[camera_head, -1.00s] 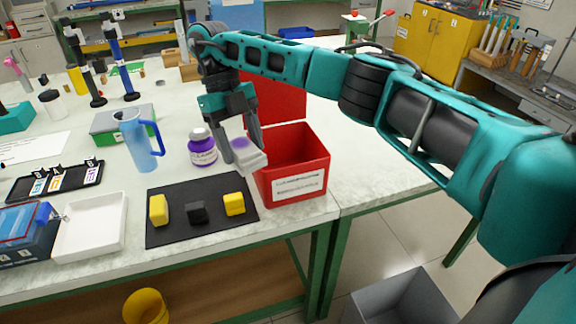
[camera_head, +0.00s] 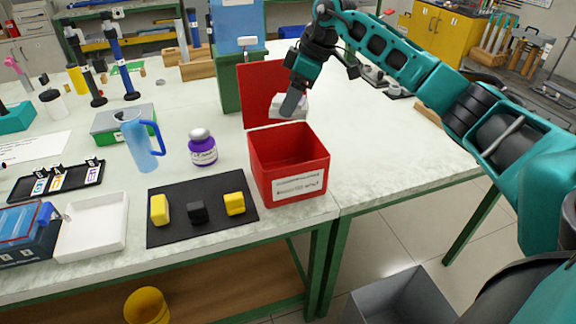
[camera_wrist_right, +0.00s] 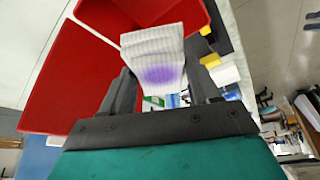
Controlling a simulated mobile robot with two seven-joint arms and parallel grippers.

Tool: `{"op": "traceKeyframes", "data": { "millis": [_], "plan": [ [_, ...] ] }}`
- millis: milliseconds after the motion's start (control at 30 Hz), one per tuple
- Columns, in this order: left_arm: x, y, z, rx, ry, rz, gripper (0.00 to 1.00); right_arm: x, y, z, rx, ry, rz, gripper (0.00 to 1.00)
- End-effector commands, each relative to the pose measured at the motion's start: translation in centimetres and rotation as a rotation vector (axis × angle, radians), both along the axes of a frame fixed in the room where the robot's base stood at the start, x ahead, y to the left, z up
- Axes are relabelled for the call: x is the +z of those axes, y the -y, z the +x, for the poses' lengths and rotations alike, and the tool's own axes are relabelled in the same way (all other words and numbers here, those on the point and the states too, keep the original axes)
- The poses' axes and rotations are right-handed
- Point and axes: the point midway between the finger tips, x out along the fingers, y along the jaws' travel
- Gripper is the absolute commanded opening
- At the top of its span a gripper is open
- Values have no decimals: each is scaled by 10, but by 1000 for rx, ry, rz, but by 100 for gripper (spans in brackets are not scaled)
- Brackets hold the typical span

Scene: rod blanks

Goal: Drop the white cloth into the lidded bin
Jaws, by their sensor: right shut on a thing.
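The white cloth (camera_head: 276,111) has a purple stain, which shows in the right wrist view (camera_wrist_right: 158,72). My right gripper (camera_head: 291,106) is shut on it. In the head view the cloth is above the back rim of the red bin (camera_head: 285,172) and in front of its raised lid (camera_head: 257,97). The bin's open mouth faces up and its inside looks empty. In the right wrist view the cloth hangs between the fingers, with part of the bin (camera_wrist_right: 200,12) beyond it and the lid (camera_wrist_right: 68,85) to the left. My left gripper is out of view.
A purple-labelled jar (camera_head: 202,150) and a blue jug (camera_head: 138,145) stand left of the bin. A black mat (camera_head: 180,232) with yellow and black blocks lies in front of them. A green stand (camera_head: 229,92) is behind the lid. The tabletop right of the bin is clear.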

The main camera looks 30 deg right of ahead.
Motion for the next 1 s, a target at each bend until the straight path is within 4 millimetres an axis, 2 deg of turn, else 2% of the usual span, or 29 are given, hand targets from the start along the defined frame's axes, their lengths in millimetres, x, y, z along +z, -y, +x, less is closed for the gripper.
{"op": "traceKeyframes", "data": {
  "millis": [100,233,467,700,833,1000],
  "plan": [
    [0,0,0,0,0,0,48,2,6,1,-93,0,0,31],
    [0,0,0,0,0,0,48,0,8,1,-129,-2,1,31],
    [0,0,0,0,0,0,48,-17,8,0,-130,-5,1,31],
    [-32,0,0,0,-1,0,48,-51,8,1,-128,-2,1,31],
    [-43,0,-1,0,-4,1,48,-58,8,1,-128,-2,0,31],
    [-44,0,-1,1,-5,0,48,-58,8,1,-128,-2,0,31]
  ]
}}
